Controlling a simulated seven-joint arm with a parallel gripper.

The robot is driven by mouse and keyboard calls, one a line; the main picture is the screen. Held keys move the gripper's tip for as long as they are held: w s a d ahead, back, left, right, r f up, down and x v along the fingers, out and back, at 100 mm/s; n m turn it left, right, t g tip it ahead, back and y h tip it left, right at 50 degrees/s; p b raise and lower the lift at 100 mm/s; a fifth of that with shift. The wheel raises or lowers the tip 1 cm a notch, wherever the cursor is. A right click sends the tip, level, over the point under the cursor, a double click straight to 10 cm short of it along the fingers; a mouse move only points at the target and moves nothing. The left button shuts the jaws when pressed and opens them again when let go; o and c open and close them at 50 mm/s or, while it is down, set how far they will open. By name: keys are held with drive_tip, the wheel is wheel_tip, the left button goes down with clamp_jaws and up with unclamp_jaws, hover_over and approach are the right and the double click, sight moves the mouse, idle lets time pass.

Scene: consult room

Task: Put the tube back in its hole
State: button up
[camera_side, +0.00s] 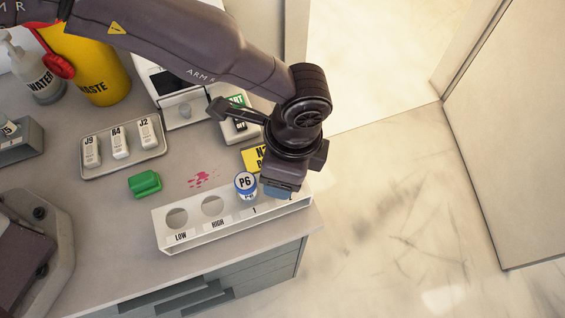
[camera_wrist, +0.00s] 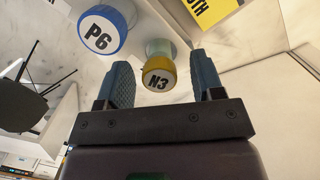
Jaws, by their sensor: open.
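The white rack (camera_side: 200,235) stands near the counter's front edge, with two empty holes marked LOW and HIGH. The blue-capped tube P6 (camera_side: 245,184) is upright in the rack beside my gripper; it also shows at the upper left of the wrist view (camera_wrist: 103,32). My gripper (camera_side: 282,192) is over the rack's right end and hides what is under it. In the wrist view my gripper (camera_wrist: 165,82) is open, with the yellow-capped tube N3 (camera_wrist: 159,74) between its blue fingers, apparently untouched. Whether N3 sits in a hole is hidden in the side view.
A tray (camera_side: 125,158) with several white vials, a green block (camera_side: 145,184) and a pink spill (camera_side: 202,179) lie behind the rack. A yellow card (camera_side: 252,157) lies close behind my gripper. A yellow waste bin (camera_side: 92,70) stands at the back left. The counter ends just right of the rack.

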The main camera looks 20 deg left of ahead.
wheel_tip(320, 180, up, 12)
drive_tip(key=d, duration=0.1)
drive_tip(key=shift+w+d+r, duration=0.15)
drive_tip(key=shift+d, duration=0.05)
idle(0.5)
drive_tip(key=s+a+r+n+h, duration=0.1)
drive_tip(key=a+r+n, duration=0.2)
drive_tip(key=a, duration=0.5)
drive_tip(key=s+a+r+n+t, duration=0.1)
drive_tip(key=a+r+n, duration=0.25)
drive_tip(key=a, duration=0.35)
drive_tip(key=s+a+r+n+h, duration=0.15)
drive_tip(key=a+r, duration=0.25)
drive_tip(key=a, duration=0.4)
drive_tip(key=s+a+r+n+t, duration=0.2)
drive_tip(key=s+a+n, duration=0.2)
drive_tip(key=a, duration=0.4)
drive_tip(key=s+a+r+n+t+y, duration=0.1)
drive_tip(key=s+a+r+n+t, duration=0.1)
drive_tip(key=a, duration=0.5)
drive_tip(key=shift+s+a+r+n+t, duration=0.45)
drive_tip(key=shift+s+n, duration=0.45)
drive_tip(key=shift+s, duration=0.35)
drive_tip(key=shift+d, duration=0.1)
